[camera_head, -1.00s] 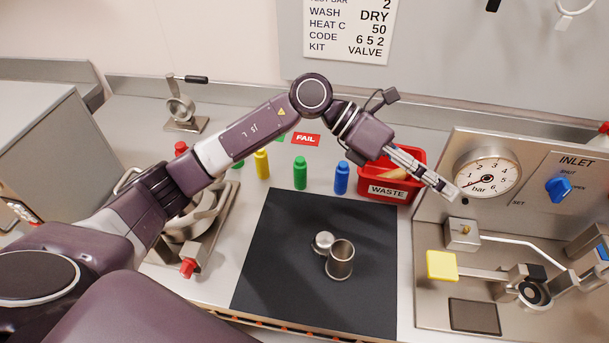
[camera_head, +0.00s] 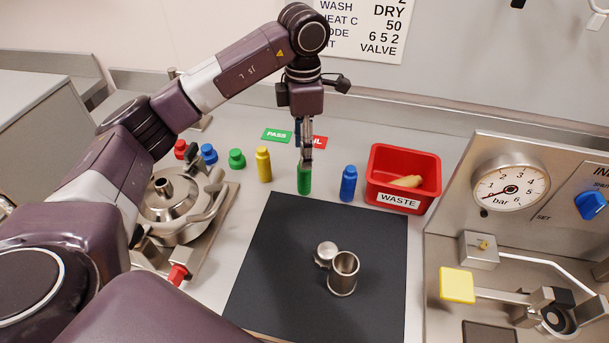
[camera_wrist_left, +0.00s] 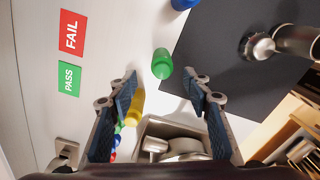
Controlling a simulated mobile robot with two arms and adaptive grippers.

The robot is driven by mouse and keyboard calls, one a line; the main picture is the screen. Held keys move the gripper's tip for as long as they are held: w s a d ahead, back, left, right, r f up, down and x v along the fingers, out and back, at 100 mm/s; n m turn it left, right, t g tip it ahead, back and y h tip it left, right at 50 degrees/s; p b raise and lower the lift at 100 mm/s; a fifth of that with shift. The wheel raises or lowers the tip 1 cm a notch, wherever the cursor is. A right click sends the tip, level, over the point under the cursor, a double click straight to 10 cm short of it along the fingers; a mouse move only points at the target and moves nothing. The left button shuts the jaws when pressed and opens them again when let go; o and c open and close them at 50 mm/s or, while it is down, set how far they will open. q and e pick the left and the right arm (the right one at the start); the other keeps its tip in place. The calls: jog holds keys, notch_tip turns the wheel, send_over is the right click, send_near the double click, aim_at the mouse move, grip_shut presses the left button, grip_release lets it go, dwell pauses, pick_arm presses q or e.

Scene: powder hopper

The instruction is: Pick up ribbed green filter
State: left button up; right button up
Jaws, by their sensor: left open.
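A tall green filter (camera_head: 304,181) stands upright at the back edge of the black mat, between a yellow one and a blue one. In the left wrist view the green filter (camera_wrist_left: 162,64) lies just beyond the fingertips, roughly centred between them. My left gripper (camera_head: 306,152) points down above the green filter, and its fingers overlap the filter's top in the head view. The left gripper (camera_wrist_left: 165,80) is open, with nothing between its fingers. Ribs on the filter are too small to make out. My right gripper is not in view.
A yellow bottle-shaped piece (camera_head: 264,165) and a blue one (camera_head: 348,183) flank the green filter. A shorter green piece (camera_head: 236,160) stands further left. A red waste bin (camera_head: 427,165) is to the right.

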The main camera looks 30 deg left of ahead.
aim_at(304, 176)
pick_arm(q)
notch_tip(304, 176, down, 4)
jog(key=shift+s+d+r+p, duration=0.15)
jog(key=shift+r+p, duration=0.1)
jog(key=shift+p, duration=0.3)
jog(key=shift+f, duration=0.4)
grip_shut()
